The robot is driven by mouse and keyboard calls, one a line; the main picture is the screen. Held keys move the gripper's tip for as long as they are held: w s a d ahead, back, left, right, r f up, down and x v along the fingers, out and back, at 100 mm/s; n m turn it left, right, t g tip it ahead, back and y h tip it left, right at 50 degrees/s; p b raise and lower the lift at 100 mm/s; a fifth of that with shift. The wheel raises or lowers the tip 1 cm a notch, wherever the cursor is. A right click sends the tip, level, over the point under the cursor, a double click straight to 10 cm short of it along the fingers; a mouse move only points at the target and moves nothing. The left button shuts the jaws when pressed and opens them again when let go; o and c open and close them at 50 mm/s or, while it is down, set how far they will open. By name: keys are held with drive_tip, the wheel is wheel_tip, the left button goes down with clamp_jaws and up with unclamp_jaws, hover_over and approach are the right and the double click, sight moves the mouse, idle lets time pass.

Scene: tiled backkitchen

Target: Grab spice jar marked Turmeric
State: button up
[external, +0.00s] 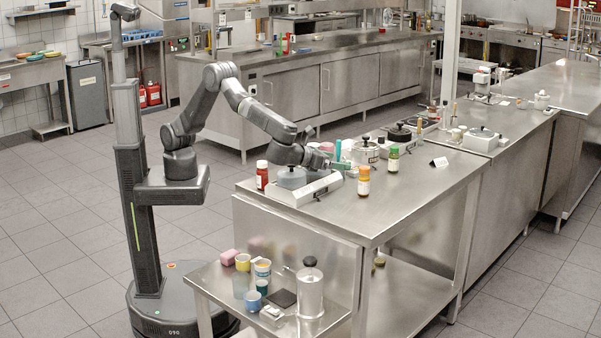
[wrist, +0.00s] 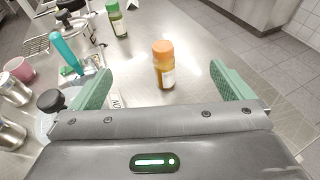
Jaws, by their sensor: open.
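A jar with an orange cap, amber-yellow contents and a pale label (external: 364,182) stands upright on the steel counter; the label is too small to read. In the wrist view this jar (wrist: 165,70) stands ahead of my gripper, in line with the gap between the fingers. My gripper (wrist: 161,72) is open and empty, its green fingers spread wide to either side of the jar. A green-capped jar (external: 394,158) stands farther back, also in the wrist view (wrist: 117,20). A red jar (external: 262,176) stands near the counter's left edge.
A scale (external: 300,190) sits beneath my arm. Lidded pots (external: 365,153) and a teal-handled tool (wrist: 66,48) lie left of the orange-capped jar in the wrist view. Counter right of the jar is clear.

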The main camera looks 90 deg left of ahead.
idle(0.4)
drive_tip(key=c, duration=0.8)
drive_tip(key=n+g+h+p, duration=0.2)
drive_tip(key=n+g+h, duration=0.7)
drive_tip(key=n, duration=1.6)
approach(363, 167)
drive_tip(key=shift+g+y, duration=0.3)
drive_tip(key=shift+y, duration=0.2)
drive_tip(key=x, duration=0.2)
drive_tip(key=p+x, duration=0.1)
drive_tip(key=x, duration=0.3)
drive_tip(key=shift+w+d+p, duration=0.3)
drive_tip(key=shift+d, duration=0.05)
drive_tip(key=shift+p+x, duration=0.9)
drive_tip(key=shift+x, duration=1.75)
